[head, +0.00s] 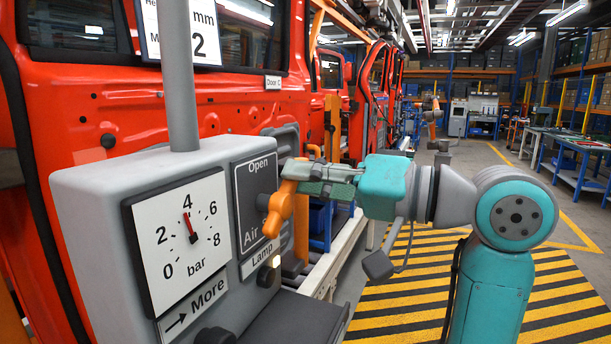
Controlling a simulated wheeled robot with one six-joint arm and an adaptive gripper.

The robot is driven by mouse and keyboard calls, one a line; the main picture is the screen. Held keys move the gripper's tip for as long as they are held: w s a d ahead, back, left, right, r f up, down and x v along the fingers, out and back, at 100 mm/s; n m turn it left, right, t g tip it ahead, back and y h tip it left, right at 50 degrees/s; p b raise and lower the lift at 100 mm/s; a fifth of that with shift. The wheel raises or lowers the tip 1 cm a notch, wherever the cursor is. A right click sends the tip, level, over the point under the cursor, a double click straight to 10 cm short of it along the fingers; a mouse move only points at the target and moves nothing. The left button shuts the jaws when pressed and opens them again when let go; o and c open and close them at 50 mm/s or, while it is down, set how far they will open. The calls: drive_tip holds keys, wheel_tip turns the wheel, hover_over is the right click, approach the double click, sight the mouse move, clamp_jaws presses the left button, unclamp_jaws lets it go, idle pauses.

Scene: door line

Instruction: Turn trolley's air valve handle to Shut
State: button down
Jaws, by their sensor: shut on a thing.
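The trolley (90,195) is a grey box at the left with a round post on top. The air valve's dark plate (257,175) is on its right-hand face, with "Open" at the top and "Air" partly readable at the bottom. No Shut label is visible; part of the plate is hidden. The orange valve handle (279,210) stands out from this plate, slanting from upper right to lower left. My gripper (301,176) reaches in from the right and is shut on the handle's upper part. The fingers hide some of the handle.
The pressure gauge (181,240) on the trolley has its red needle near 4 bar. A lit lamp (270,272) and a dark shelf (285,318) are below the valve. Red vehicle doors (130,100) stand close behind. Yellow-striped floor (400,300) lies to the right.

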sight(275, 191)
drive_tip(key=m, duration=0.1)
drive_tip(key=f+m, duration=0.1)
drive_tip(key=m, duration=0.2)
drive_tip(key=shift+w+d+f, duration=0.15)
drive_tip(key=shift+w+f, duration=0.15)
drive_tip(key=shift+w, duration=0.1)
drive_tip(key=shift+w+f+m, duration=0.1)
drive_tip(key=shift+f+m, duration=0.25)
drive_tip(key=shift+m, duration=0.7)
drive_tip(key=shift+f+m, duration=0.3)
drive_tip(key=shift+m, duration=0.75)
drive_tip(key=c, duration=1)
unclamp_jaws()
drive_tip(key=shift+d, duration=0.15)
drive_tip(key=v, duration=1.1)
drive_tip(key=shift+d, duration=0.4)
